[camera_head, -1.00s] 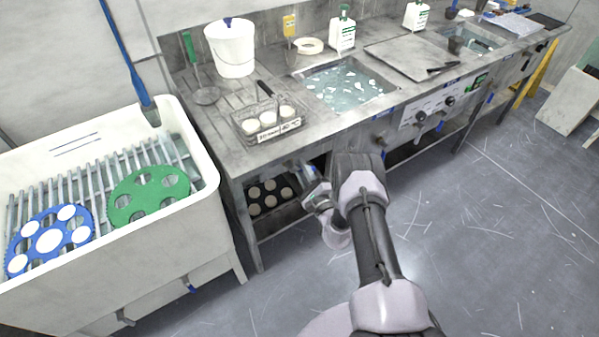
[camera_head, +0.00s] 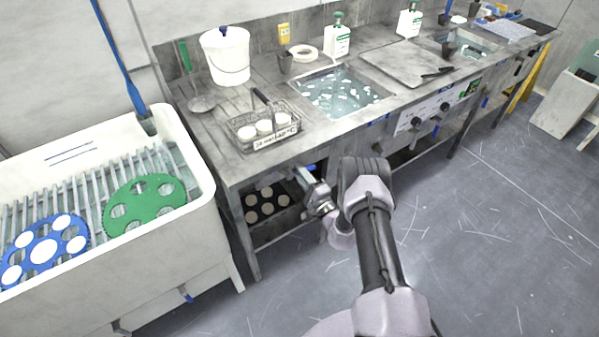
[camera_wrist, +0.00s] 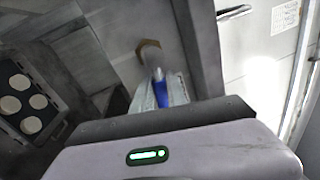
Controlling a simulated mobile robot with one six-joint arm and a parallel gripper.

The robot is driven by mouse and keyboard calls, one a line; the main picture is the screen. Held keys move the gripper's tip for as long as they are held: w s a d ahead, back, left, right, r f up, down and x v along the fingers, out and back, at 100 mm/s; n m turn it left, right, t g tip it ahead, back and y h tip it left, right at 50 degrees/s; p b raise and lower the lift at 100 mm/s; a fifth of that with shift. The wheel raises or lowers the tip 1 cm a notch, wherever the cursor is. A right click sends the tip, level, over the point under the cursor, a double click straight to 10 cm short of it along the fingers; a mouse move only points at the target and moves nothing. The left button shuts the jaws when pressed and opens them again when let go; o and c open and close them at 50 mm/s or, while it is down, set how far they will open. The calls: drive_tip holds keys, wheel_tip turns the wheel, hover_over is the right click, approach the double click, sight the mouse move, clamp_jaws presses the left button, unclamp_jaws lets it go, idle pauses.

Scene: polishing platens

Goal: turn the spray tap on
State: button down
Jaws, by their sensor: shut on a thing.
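In the wrist view a blue tap lever (camera_wrist: 160,92) lies between the jaws, with a brass-coloured fitting (camera_wrist: 148,46) just beyond it. My gripper (camera_wrist: 161,90) is shut on the blue lever. In the head view my gripper (camera_head: 303,175) is under the front edge of the bench, and the lever is too small and covered to make out clearly. No spray shows in either view.
The steel bench (camera_head: 345,128) overhangs my gripper. A dark tray with pale discs (camera_head: 267,201) sits on the shelf left of it. A white trough (camera_head: 205,215) with blue and green carriers stands at left. The floor (camera_head: 480,230) at right is clear.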

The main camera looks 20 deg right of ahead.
drive_tip(key=c, duration=1.3)
unclamp_jaws()
drive_tip(key=p+v, duration=0.5)
drive_tip(key=v, duration=1.2)
drive_tip(key=shift+s+f+p, duration=0.1)
drive_tip(key=shift+s+p, duration=0.15)
drive_tip(key=shift+p, duration=0.05)
